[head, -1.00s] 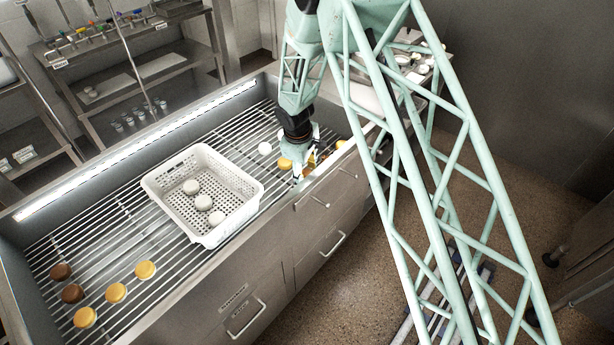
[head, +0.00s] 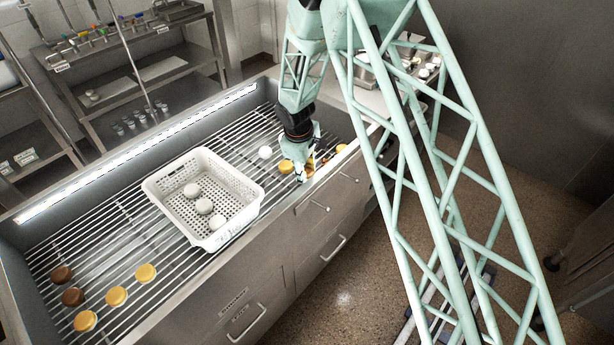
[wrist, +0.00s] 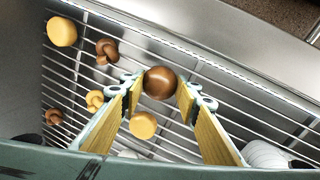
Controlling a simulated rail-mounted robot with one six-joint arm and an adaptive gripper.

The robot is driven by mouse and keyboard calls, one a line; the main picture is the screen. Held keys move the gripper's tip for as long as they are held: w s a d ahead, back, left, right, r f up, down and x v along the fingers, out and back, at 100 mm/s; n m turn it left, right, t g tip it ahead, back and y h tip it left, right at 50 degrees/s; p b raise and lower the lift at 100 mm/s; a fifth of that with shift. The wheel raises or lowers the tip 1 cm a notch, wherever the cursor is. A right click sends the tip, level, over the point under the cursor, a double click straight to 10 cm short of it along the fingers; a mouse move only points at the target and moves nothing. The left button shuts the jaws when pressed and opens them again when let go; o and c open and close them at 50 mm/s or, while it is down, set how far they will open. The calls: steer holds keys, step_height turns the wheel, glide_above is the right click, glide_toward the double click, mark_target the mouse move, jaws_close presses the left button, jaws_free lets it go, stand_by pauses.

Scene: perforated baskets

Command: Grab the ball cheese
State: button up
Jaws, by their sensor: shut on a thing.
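The ball cheese (wrist: 160,83) is a smooth, dark brown ball in the wrist view. It sits between the fingertips of my gripper (wrist: 163,90), which is shut on it with a finger on either side, over the wire rack. In the head view my gripper (head: 305,167) is low at the right end of the rack, close to the counter's front edge. The ball is largely hidden there by the gripper. I cannot tell whether it still touches the rack.
A yellow cheese (wrist: 143,125) lies close by the fingers. Knotted brown (wrist: 107,50) and yellow (wrist: 95,100) cheeses lie to the left. A white perforated basket (head: 245,193) with three white cheeses stands left of my gripper. More round cheeses (head: 116,295) lie at the rack's left end.

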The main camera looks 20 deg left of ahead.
steer(key=shift+w+r+p+v, duration=0.15)
steer(key=shift+w+v, duration=0.15)
steer(key=shift+v, duration=1)
steer(key=shift+w+p+v, duration=0.1)
steer(key=shift+w+v, duration=0.2)
steer(key=shift+v, duration=1)
steer(key=shift+w+r+p+v, duration=0.15)
steer(key=shift+w+v, duration=0.15)
steer(key=shift+v, duration=1)
steer(key=shift+d+f, duration=0.1)
steer(key=shift+d, duration=0.05)
steer(key=shift+w, duration=0.1)
